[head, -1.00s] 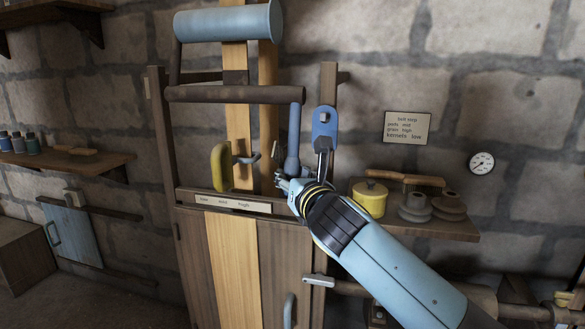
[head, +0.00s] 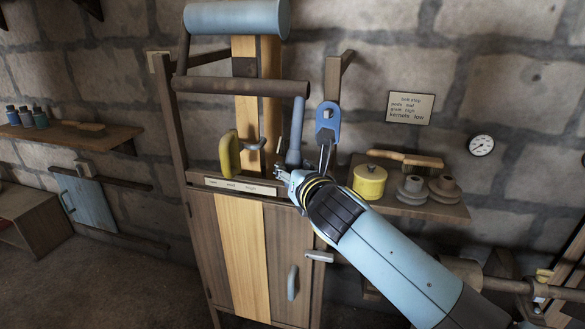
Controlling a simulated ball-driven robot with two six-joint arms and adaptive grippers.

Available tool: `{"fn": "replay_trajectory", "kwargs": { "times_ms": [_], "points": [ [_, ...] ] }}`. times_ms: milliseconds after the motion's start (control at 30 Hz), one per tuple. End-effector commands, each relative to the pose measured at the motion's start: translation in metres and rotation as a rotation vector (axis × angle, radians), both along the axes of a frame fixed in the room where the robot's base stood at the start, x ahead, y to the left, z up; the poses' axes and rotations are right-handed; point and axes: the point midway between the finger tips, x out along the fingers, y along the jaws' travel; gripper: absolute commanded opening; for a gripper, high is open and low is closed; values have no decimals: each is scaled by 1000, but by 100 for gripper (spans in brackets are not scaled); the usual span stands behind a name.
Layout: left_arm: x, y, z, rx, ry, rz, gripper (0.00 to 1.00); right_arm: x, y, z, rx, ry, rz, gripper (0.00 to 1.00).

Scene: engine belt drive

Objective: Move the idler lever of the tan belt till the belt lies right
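The tan belt (head: 244,122) runs down from a blue-grey drum (head: 235,19), with a second strand behind to the right. A brown roller (head: 240,86) crosses in front of it, with a blue-grey lever (head: 297,130) hanging from its right end. My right gripper (head: 281,174) is at the lever's lower end, above the right end of the marked strip (head: 240,186). Its fingers are small and partly hidden, so I cannot tell whether they close on the lever. My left gripper is not in view.
A yellow curved piece (head: 229,154) stands left of the belt. A wooden cabinet (head: 212,240) is below. A shelf to the right holds a yellow pot (head: 369,182), a brush (head: 405,158) and dark weights (head: 443,186). A sign (head: 410,107) and a gauge (head: 481,145) are on the wall.

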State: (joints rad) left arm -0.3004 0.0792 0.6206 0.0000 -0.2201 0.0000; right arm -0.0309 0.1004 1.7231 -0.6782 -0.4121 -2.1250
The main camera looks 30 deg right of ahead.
Motion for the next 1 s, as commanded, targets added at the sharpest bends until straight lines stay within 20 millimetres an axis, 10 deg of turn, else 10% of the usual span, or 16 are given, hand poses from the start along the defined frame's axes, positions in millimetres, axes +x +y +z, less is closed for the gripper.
{"fn": "replay_trajectory", "kwargs": {
  "times_ms": [467, 1000],
  "points": [
    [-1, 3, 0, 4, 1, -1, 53, -5, 1, 0, 3, 1, 0, 53],
    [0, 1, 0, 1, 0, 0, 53, -102, 29, 18, 3, 1, 0, 53]
  ]
}}
